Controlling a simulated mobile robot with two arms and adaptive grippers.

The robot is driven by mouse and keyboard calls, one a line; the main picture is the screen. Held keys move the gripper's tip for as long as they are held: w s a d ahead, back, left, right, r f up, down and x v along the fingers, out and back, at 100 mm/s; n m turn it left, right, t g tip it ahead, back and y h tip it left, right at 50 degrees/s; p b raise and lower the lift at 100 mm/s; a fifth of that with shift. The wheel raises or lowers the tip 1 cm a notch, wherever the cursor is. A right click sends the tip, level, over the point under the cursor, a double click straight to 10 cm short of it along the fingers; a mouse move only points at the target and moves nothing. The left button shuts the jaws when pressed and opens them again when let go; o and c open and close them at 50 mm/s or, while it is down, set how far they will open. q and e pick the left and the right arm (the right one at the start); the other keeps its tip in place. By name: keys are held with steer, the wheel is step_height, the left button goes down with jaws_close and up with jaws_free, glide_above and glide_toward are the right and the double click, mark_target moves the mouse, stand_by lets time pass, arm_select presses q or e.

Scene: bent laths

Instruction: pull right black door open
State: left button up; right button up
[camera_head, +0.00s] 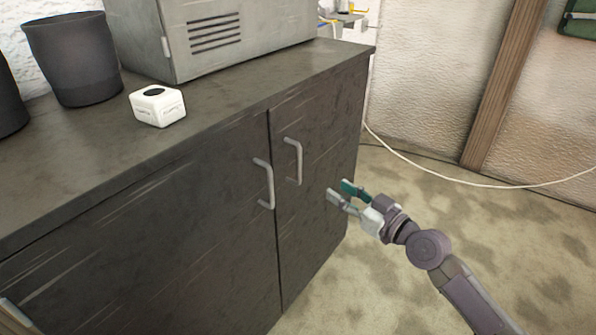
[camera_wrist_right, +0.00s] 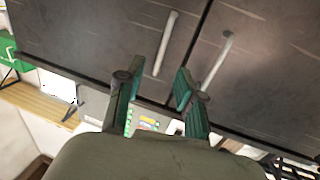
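The right black door (camera_head: 325,140) is on the dark cabinet in the head view. It looks shut, with a thin seam between it and the left black door (camera_head: 180,220). Its pale bar handle (camera_head: 298,162) is near the seam, beside the left door's handle (camera_head: 269,184). My right gripper (camera_head: 340,191) is open and empty, to the right of and a little below the right door's handle, apart from it. In the wrist view, which looks upside down, the right door's handle (camera_wrist_right: 165,44) shows beyond the open green-padded fingers (camera_wrist_right: 152,92). My left gripper is not in view.
On the cabinet top (camera_head: 225,105) stand a grey metal box (camera_head: 225,35), a white cube (camera_head: 158,105) and a dark pot (camera_head: 75,60). A pale cable (camera_head: 450,178) crosses near the back wall. The floor (camera_head: 390,285) around my right arm is clear.

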mark_target(299, 180)
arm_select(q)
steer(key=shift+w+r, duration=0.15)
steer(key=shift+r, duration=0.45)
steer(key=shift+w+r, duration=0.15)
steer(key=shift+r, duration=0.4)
arm_select(e)
steer(key=shift+s+a+r+x, duration=0.1)
steer(key=shift+r+x, duration=0.05)
steer(key=shift+x, duration=2.15)
steer(key=shift+s+a+r+x, duration=0.1)
steer(key=shift+r+x, duration=0.05)
steer(key=shift+x, duration=2.15)
steer(key=shift+a+r+x, duration=0.1)
steer(key=shift+r+x, duration=0.05)
steer(key=shift+x, duration=2.15)
steer(key=shift+c, duration=0.2)
jaws_close()
